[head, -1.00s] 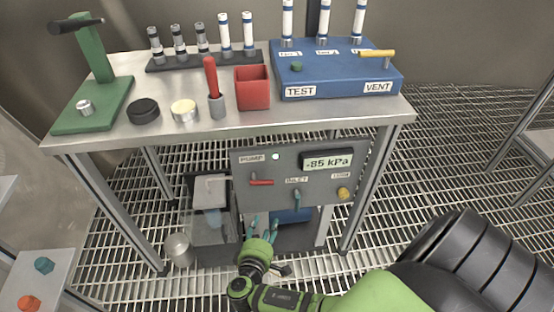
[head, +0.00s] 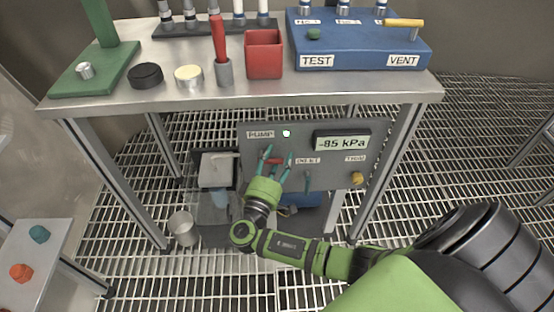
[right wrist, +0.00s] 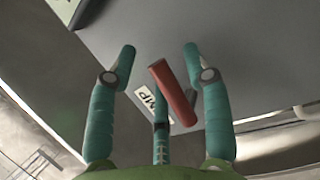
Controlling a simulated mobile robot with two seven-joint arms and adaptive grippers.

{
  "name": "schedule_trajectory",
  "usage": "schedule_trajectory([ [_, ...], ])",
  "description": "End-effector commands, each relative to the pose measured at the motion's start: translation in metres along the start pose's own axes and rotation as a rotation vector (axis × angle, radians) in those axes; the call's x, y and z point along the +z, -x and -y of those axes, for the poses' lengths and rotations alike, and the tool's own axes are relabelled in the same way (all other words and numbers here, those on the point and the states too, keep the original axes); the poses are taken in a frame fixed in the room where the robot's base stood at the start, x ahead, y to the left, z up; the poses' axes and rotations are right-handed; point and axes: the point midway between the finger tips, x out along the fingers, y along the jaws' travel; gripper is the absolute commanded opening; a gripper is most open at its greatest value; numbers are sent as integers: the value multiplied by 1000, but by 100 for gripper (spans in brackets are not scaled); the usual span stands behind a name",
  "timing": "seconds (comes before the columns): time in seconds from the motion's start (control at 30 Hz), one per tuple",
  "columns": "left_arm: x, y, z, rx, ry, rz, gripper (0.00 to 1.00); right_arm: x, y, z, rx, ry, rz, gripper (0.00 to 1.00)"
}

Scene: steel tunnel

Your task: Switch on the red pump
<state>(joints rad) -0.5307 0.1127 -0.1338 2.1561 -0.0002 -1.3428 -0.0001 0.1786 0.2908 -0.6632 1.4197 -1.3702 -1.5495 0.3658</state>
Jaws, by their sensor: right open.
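The grey panel (head: 345,195) under the table carries a PUMP label (head: 261,134) and a small lit light (head: 286,132) beside it. The red pump handle (head: 275,161) lies across the panel below the label. My right gripper (head: 279,156) is open in front of the handle. In the right wrist view the red handle (right wrist: 173,92) shows between the spread fingers of my right gripper (right wrist: 160,53); I see no clear contact. The display (head: 342,141) reads -85 kPa. My left gripper is in neither view.
An inlet lever (head: 307,180) and a yellow knob (head: 357,178) sit right of the handle on the same panel. The tabletop edge (head: 240,99) overhangs above. A metal cup (head: 183,228) stands on the grated floor at lower left.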

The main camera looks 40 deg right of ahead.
Motion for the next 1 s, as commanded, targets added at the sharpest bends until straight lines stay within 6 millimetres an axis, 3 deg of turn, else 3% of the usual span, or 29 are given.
schedule_trajectory([
  [0.17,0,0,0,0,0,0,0,0,0,0,0,0,0,50],
  [0.3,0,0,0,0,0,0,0,0,0,0,0,0,0,0],
  [0.6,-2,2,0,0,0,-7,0,-1,0,-3,22,58,-13,0],
  [0.7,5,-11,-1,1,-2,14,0,-2,-1,-6,47,122,-28,0],
  [0.93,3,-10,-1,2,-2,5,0,-2,-1,-5,50,128,-29,0],
  [0.97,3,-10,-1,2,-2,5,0,-2,-1,-5,50,128,-29,37],
  [1.0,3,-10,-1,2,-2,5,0,-2,-1,-5,50,128,-29,50],
])
